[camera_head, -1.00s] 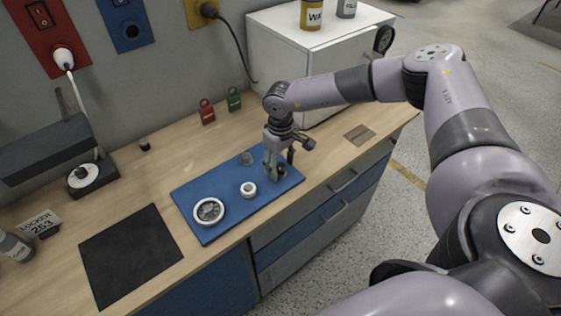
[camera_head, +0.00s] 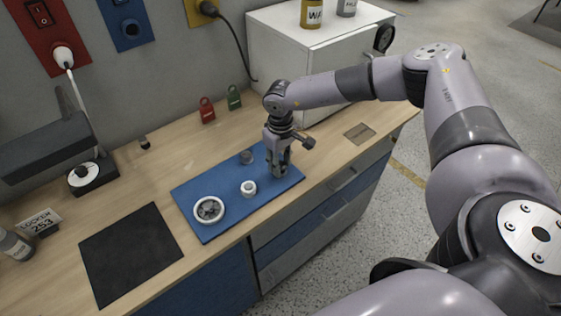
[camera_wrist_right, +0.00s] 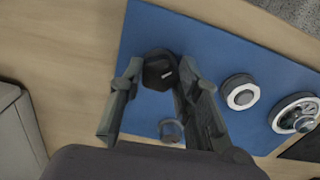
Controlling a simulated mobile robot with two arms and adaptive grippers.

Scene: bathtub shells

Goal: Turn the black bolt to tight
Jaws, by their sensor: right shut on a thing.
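The black bolt (camera_wrist_right: 159,74) shows in the right wrist view as a dark, faceted head over the blue mat (camera_wrist_right: 148,38). In the head view it is mostly hidden by my right gripper (camera_head: 279,172). This gripper points down over the right end of the mat (camera_head: 215,228). Its fingers are on both sides of the bolt, shut on it. I cannot tell how tight the bolt sits or see its lower part. My left gripper is not in view.
On the mat are a small grey round part (camera_head: 246,157), a white ring-shaped part (camera_head: 248,188) and a wheel-like part (camera_head: 209,210). A white cabinet (camera_head: 290,70) stands behind the gripper. Red (camera_head: 207,111) and green (camera_head: 234,98) padlocks stand near the wall.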

